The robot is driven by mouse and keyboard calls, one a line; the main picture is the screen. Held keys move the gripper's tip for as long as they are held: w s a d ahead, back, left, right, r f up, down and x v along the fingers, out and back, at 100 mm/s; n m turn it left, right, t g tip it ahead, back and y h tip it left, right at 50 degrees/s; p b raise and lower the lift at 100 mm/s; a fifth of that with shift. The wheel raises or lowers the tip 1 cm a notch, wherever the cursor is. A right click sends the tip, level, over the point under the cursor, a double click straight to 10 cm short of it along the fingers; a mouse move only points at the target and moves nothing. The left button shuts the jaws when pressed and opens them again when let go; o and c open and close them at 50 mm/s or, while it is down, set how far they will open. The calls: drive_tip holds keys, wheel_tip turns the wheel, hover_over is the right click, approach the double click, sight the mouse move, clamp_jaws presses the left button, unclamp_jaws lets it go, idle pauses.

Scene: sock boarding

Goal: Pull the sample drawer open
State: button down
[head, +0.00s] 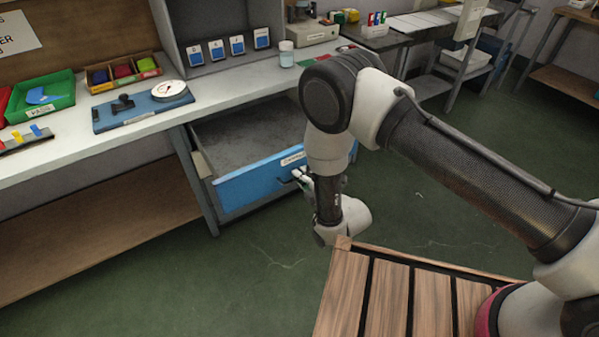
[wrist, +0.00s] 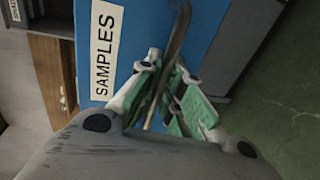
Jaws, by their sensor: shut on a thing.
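The sample drawer (head: 250,186) has a blue front and stands pulled out under the workbench, with its grey inside showing in the head view. Its front also shows in the wrist view (wrist: 118,22), with a white label (wrist: 103,50) that reads SAMPLES. A dark curved handle (wrist: 179,32) is on the blue front. My gripper (head: 300,178) is at the drawer front, and its fingers (wrist: 168,85) are shut around the handle in the wrist view. My arm covers the right part of the drawer front in the head view.
The workbench (head: 120,137) above holds a dial gauge stand (head: 143,107), a green tray (head: 38,98), a jar (head: 286,54) and a scale (head: 312,33). A slatted wooden surface (head: 400,295) is at the front right. Green floor (head: 260,250) is clear before the drawer.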

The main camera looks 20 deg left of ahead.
drive_tip(key=shift+d, duration=0.1)
drive_tip(key=c, duration=1.8)
unclamp_jaws()
drive_tip(key=shift+c, duration=0.2)
drive_tip(key=shift+s, duration=0.1)
drive_tip(key=v, duration=0.7)
drive_tip(key=shift+d, duration=0.15)
